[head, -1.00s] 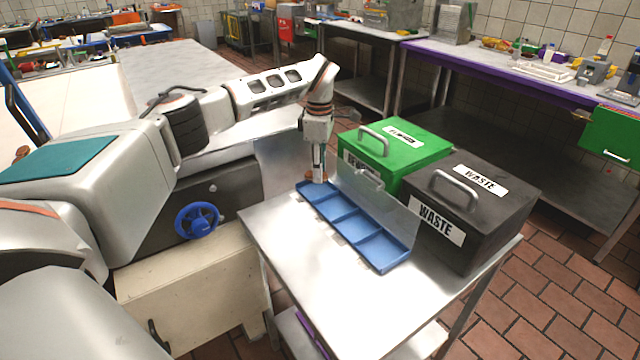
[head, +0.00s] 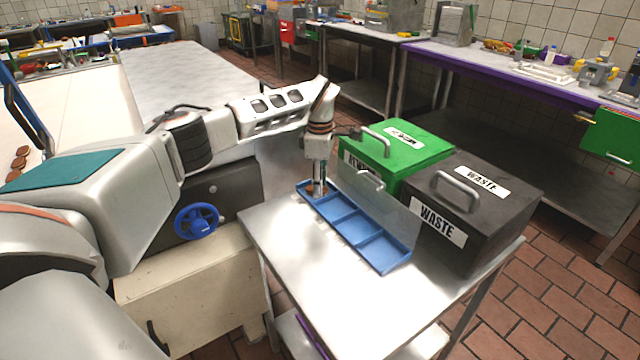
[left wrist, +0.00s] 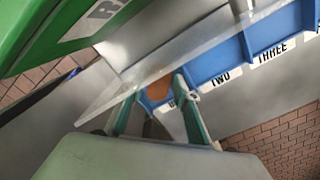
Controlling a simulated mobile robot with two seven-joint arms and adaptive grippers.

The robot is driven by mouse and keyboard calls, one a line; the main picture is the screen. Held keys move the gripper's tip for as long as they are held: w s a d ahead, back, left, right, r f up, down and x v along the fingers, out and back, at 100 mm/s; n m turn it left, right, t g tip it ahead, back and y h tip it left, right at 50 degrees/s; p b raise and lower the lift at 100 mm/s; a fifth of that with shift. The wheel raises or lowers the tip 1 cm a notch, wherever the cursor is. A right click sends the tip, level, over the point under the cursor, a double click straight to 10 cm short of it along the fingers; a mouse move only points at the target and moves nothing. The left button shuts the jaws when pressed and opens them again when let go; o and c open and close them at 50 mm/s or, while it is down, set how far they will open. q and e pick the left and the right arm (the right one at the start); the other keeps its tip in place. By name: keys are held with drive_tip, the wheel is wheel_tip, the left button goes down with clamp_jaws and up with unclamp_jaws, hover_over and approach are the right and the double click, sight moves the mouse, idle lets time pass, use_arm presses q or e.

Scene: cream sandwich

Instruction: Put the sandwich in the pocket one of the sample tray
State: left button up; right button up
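A blue sample tray (head: 385,266) with a row of pockets lies on the metal table. My left gripper (head: 317,192) points down at the tray's far-left end pocket. In the left wrist view its two green fingers (left wrist: 157,88) stand apart, with the round brown sandwich (left wrist: 158,90) between and beyond their tips. The sandwich appears to be in the end pocket, beside those labelled TWO and THREE; the end label is partly hidden by a finger. Gaps seem to show beside the sandwich. My right gripper is not in view.
A clear upright panel (head: 385,205) stands close behind the tray. Behind it are a green box (head: 425,155) and a black WASTE box (head: 500,205). The table (head: 300,245) is clear in front. Brown round pieces (head: 18,163) lie at the far left.

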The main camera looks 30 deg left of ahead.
use_arm(q)
wheel_tip(320, 180, up, 12)
drive_tip(key=p, duration=0.1)
drive_tip(key=shift+r+p, duration=0.15)
drive_tip(key=shift+p, duration=0.2)
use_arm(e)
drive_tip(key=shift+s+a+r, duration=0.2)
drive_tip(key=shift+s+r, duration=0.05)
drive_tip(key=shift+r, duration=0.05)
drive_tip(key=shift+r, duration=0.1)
